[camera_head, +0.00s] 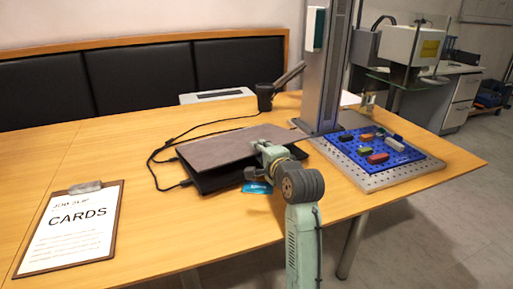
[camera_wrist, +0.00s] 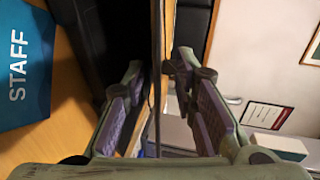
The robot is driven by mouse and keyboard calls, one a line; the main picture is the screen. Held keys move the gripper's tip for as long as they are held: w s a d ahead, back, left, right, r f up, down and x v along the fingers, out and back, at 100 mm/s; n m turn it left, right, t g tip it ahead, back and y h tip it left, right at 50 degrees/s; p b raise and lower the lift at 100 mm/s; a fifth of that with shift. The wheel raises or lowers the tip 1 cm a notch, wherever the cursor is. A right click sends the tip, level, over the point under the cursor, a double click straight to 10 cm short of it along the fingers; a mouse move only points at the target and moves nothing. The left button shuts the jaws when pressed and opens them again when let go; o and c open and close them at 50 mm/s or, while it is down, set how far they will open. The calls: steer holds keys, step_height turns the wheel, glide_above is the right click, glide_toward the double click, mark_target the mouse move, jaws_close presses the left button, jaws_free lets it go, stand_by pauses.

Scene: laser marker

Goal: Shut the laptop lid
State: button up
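The laptop's grey-brown lid (camera_head: 220,149) is lowered to a shallow angle above its black base (camera_head: 212,180), with a dark gap between them at the front. My gripper (camera_head: 272,152) is at the lid's near right edge. In the wrist view the lid (camera_wrist: 157,45) shows nearly edge-on as a thin upright strip between the two fingers of my gripper (camera_wrist: 162,95). The fingers stand apart, with space on both sides of the strip. The dark space on the left of that view is the gap under the lid. My gripper hides part of the lid's edge.
A blue STAFF card (camera_wrist: 25,65) lies beside the laptop. Black cables (camera_head: 160,150) run along its left. A metal column (camera_head: 322,80) and blue board (camera_head: 380,150) stand right.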

steer(key=shift+x, duration=1.75)
steer(key=shift+c, duration=0.6)
jaws_close()
steer(key=shift+r, duration=0.1)
